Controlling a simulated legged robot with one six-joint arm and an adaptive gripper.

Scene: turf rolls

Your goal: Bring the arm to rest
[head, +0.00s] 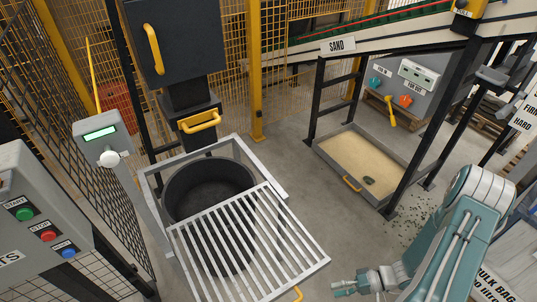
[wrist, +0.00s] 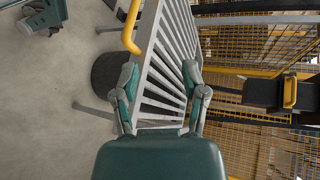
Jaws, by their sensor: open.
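My gripper (head: 345,281) is at the bottom right of the head view, on my teal and grey arm, to the right of the slatted metal grate (head: 248,243). In the wrist view my gripper (wrist: 160,74) has its two fingers spread apart, with nothing held between them. The grate (wrist: 172,50) shows behind and between the fingers, and its yellow handle (wrist: 131,28) is beyond the left finger. I see no clear contact between gripper and grate.
A black drum (head: 207,187) stands in a grey frame, partly under the grate. A sand tray (head: 362,160) lies under the conveyor at right, with dark crumbs on the floor nearby. A control box (head: 40,218) is at left. Mesh fencing (head: 285,100) closes the back. The middle floor is clear.

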